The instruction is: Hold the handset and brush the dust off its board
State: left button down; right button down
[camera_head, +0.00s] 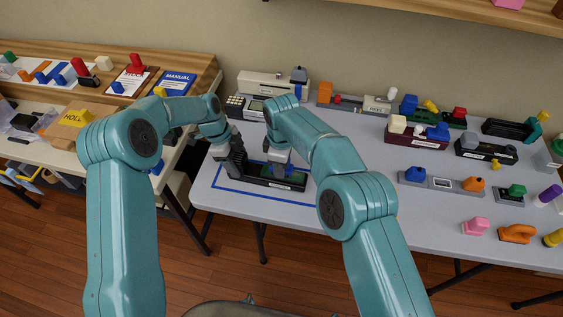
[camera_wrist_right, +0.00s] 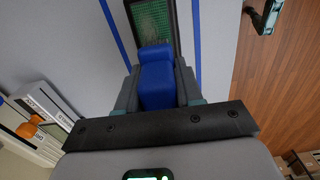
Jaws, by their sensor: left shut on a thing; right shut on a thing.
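The handset (camera_head: 265,183) is a dark, open case lying inside the blue outline on the grey table. Its green board (camera_head: 297,178) shows at the right end, and in the right wrist view (camera_wrist_right: 153,15). My left gripper (camera_head: 238,170) is at the handset's left end, shut on it; the exact contact is hard to see. My right gripper (camera_head: 279,160) is above the board, shut on a blue brush (camera_wrist_right: 157,78). The brush's tip is over or at the near end of the board; I cannot tell whether it touches. No separate dust is clear.
The blue outline (camera_head: 240,195) marks the table's front left. Behind it stand a cream-topped device (camera_head: 262,84) and several labelled trays with coloured parts, such as the dark red one (camera_head: 405,138). A side table (camera_head: 60,148) is at left.

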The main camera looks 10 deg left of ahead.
jog(key=shift+a+r, duration=0.1)
jog(key=shift+r, duration=5)
jog(key=shift+s, duration=0.1)
jog(key=shift+f, duration=0.1)
jog(key=shift+w+d+r, duration=0.1)
jog(key=shift+d+r, duration=0.1)
jog(key=shift+d, duration=0.2)
jog(key=shift+w+d+r, duration=0.1)
jog(key=shift+d+r, duration=0.05)
jog(key=shift+d, duration=0.25)
jog(key=shift+d+r, duration=0.25)
jog(key=shift+d, duration=0.05)
jog(key=shift+s+a, duration=0.1)
jog(key=shift+s, duration=0.05)
jog(key=shift+f, duration=0.1)
jog(key=shift+f, duration=4.85)
